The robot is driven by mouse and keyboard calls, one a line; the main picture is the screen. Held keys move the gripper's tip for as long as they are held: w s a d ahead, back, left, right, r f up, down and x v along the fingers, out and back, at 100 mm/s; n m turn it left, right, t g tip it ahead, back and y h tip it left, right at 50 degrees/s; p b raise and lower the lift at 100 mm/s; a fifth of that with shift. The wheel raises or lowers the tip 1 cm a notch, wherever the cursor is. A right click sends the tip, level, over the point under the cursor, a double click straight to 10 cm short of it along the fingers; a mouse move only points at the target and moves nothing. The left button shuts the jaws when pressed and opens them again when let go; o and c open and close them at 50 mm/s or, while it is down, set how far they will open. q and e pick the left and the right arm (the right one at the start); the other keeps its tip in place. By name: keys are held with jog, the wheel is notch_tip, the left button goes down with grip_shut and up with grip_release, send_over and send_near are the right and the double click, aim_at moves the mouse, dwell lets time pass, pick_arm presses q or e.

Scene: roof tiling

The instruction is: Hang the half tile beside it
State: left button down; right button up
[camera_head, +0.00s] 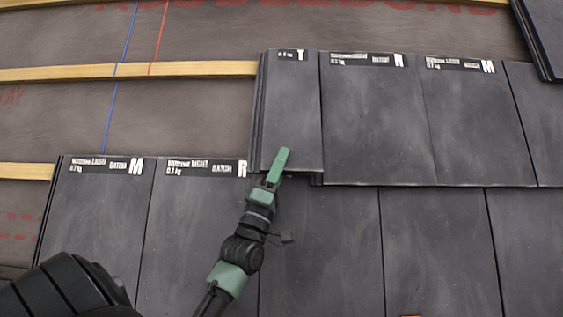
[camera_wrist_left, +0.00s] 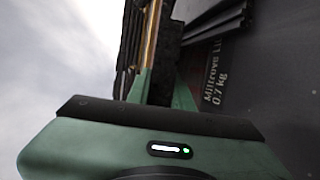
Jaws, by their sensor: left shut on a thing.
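The half tile (camera_head: 290,120) is a narrow dark grey tile with a label ending in T. It lies at the left end of the upper course, directly beside the full tile marked R (camera_head: 366,120). Its top edge is near the upper batten, and its bottom edge sits slightly higher than its neighbour's. My left gripper (camera_head: 275,172), with green fingers, is shut on the half tile's lower edge. Whether the tile is hooked on the batten is hidden. In the left wrist view the fingers (camera_wrist_left: 160,88) show close up, with dark tile edges beyond. My right gripper is not in view.
The lower course (camera_head: 105,215) runs below, overlapped by the upper one. The upper batten (camera_head: 130,71) and brown underlay (camera_head: 185,115) are bare to the left, with blue and red lines. Another dark tile edge (camera_head: 541,40) shows at the top right.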

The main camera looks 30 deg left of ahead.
pick_arm(q)
jog(key=shift+s, duration=0.1)
jog(key=c, duration=1.2)
grip_release()
jog(key=shift+d, duration=0.1)
jog(key=shift+o, duration=0.2)
jog(key=shift+f, duration=0.1)
jog(key=v, duration=0.7)
jog(key=shift+s, duration=0.2)
jog(key=shift+s+d+r+p, duration=0.25)
jog(key=shift+s+r+p, duration=0.1)
jog(key=shift+r+p, duration=0.4)
jog(key=shift+s+d+r+p, duration=0.25)
jog(key=shift+s+r+p, duration=0.15)
jog(key=shift+r+p, duration=0.35)
jog(key=shift+s+d+r+p, duration=0.2)
jog(key=shift+s+r+p, duration=0.15)
jog(key=shift+r+p, duration=0.35)
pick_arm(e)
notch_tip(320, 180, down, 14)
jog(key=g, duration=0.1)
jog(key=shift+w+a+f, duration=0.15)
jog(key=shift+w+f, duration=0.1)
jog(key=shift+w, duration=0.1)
